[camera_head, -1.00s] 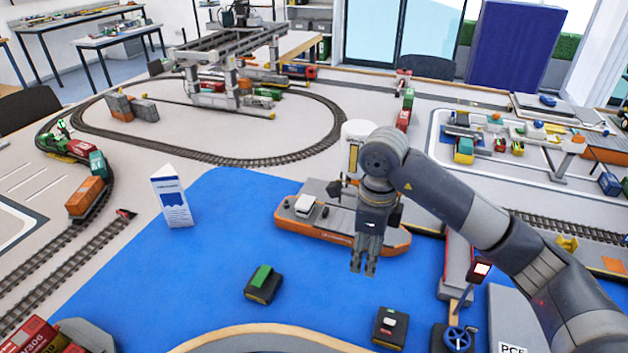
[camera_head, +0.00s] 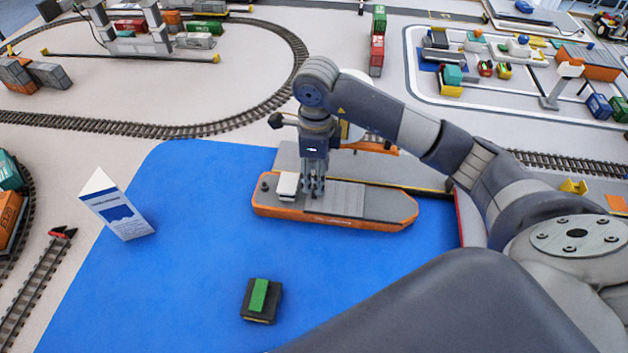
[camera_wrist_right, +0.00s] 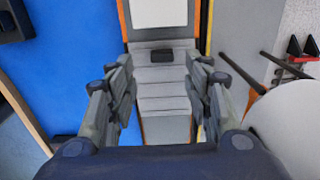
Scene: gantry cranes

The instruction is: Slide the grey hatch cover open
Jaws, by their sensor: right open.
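The ship (camera_head: 335,216) has an orange hull and lies on the blue mat. The grey hatch cover (camera_head: 347,199) is a ribbed panel on its deck, right of a white block (camera_head: 288,186). In the right wrist view the ribbed grey cover (camera_wrist_right: 165,88) lies between the fingers, with a small dark knob (camera_wrist_right: 161,56) near its far end and the white block (camera_wrist_right: 160,12) beyond. My right gripper (camera_head: 313,192) points down over the deck near the white block. Its fingers (camera_wrist_right: 160,92) are open and empty. Contact with the cover cannot be told. My left gripper is out of view.
A black block with a green top (camera_head: 262,300) sits on the blue mat (camera_head: 200,240). A white folded card (camera_head: 118,205) stands at the mat's left edge. Curved train track (camera_head: 215,128) runs behind. The mat around the ship's near side is clear.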

